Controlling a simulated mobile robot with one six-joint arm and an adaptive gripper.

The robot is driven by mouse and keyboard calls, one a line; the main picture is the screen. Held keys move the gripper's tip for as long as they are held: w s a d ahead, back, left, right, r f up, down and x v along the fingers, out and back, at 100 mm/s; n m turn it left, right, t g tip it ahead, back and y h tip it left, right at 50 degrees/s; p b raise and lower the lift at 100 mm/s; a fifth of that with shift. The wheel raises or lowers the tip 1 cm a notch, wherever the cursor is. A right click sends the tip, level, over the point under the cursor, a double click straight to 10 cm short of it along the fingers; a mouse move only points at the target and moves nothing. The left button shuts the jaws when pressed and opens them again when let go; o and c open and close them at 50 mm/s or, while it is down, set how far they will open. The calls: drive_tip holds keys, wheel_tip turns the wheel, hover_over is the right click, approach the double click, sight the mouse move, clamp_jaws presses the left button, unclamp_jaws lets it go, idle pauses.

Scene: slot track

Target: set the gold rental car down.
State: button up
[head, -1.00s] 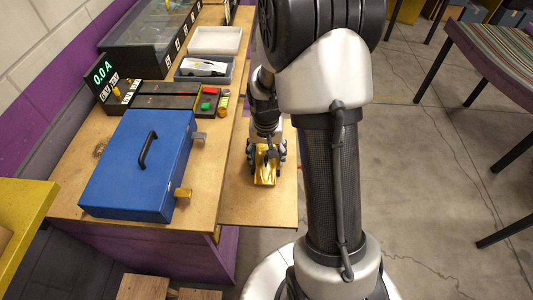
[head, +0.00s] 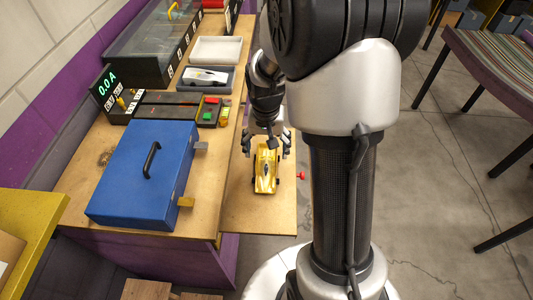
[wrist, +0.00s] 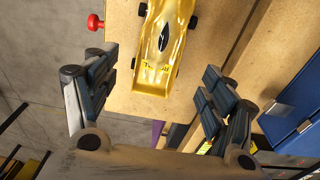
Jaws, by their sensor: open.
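The gold rental car (head: 265,172) stands on its wheels on the lower wooden shelf (head: 240,212) beside the workbench. The wrist view shows the gold car (wrist: 164,42) with black wheels and a dark cockpit, resting on the bare wood. Nothing is held.
A blue case (head: 145,172) with latches lies on the workbench at left. A grey tray (head: 207,79) holds a white car, with a white tray (head: 217,50) behind it. A red knob (head: 301,175) sticks out at the shelf's right edge. The shelf's front is clear.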

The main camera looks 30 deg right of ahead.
drive_tip(key=s+a+r+n+t, duration=0.1)
drive_tip(key=s+a+r+n, duration=0.1)
drive_tip(key=s+a+r, duration=0.35)
drive_tip(key=s+a+r+n+t, duration=0.1)
drive_tip(key=s+a+r, duration=0.1)
drive_tip(key=r, duration=0.7)
drive_tip(key=s+a+r+n+t, duration=0.1)
drive_tip(key=s+a+r+n, duration=0.1)
drive_tip(key=s, duration=0.3)
drive_tip(key=s+a+r+n+t, duration=0.1)
drive_tip(key=s+a+r, duration=0.1)
drive_tip(key=s, duration=0.4)
drive_tip(key=shift+s+a+r+n+p, duration=0.15)
drive_tip(key=shift+a+r+n+p, duration=0.25)
drive_tip(key=shift+a, duration=0.2)
drive_tip(key=shift+c, duration=0.5)
